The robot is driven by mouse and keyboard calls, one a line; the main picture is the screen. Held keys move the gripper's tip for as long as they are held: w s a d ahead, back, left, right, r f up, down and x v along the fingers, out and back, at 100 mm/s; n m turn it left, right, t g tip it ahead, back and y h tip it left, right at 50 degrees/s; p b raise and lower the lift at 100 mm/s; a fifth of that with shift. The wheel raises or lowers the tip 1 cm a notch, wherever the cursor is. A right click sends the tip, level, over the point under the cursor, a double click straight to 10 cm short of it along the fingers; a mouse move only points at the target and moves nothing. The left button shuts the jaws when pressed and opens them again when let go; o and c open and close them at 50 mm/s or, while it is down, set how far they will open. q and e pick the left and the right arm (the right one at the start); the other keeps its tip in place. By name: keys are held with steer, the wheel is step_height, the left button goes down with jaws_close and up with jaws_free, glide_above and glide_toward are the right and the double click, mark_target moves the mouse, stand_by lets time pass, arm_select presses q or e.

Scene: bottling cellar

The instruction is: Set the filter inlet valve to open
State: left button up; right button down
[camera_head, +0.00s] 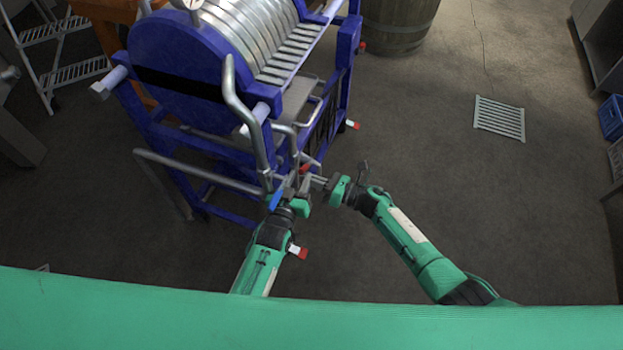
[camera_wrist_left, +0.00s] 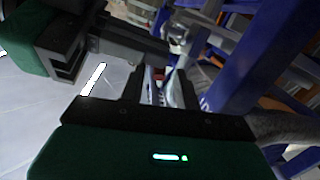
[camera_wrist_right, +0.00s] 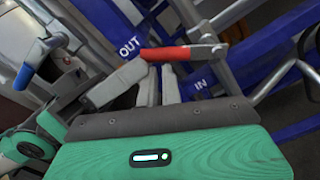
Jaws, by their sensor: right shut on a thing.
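The filter press (camera_head: 185,65) has a blue frame and steel pipes at its near end. A red-handled valve lever (camera_wrist_right: 165,53) lies across the right wrist view, its pivot just above the "IN" label (camera_wrist_right: 197,85) and its free end toward the "OUT" label (camera_wrist_right: 130,47). My right gripper (camera_wrist_right: 159,75) is shut on the red lever; the exact contact is hard to see. The red lever also shows in the head view (camera_head: 305,168). A blue valve lever (camera_head: 274,201) is beside my left gripper (camera_head: 289,190). My left gripper's fingers (camera_wrist_left: 163,88) look apart, with nothing clearly between them.
Steel pipes (camera_head: 238,110) rise close to both grippers. Another red-tipped handle (camera_head: 352,125) juts from the frame's right side. A floor grate (camera_head: 499,118) and a barrel (camera_head: 397,25) are farther off.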

arm_select(q)
steer(key=s+a+f+m+g+y, duration=0.1)
steer(key=s+a+f+g, duration=0.3)
steer(key=s+f, duration=0.65)
steer(key=s+a+f+g+y, duration=0.1)
steer(key=s+a+f+g, duration=0.45)
steer(key=f, duration=0.75)
steer(key=s+a+f+g+y, duration=0.1)
steer(key=s+f, duration=0.4)
steer(key=s, duration=0.5)
steer(key=s+a+f+g, duration=0.4)
steer(key=s+a+f, duration=0.2)
steer(key=s, duration=0.4)
steer(key=shift+a+f+y, duration=0.2)
steer(key=shift+f+y, duration=0.1)
steer(key=shift+y, duration=0.1)
arm_select(e)
steer(key=shift+w+d+r, duration=0.15)
steer(key=shift+r, duration=0.1)
steer(key=shift+w+r+m, duration=0.15)
steer(key=shift+r+m, duration=0.15)
steer(key=shift+m, duration=0.5)
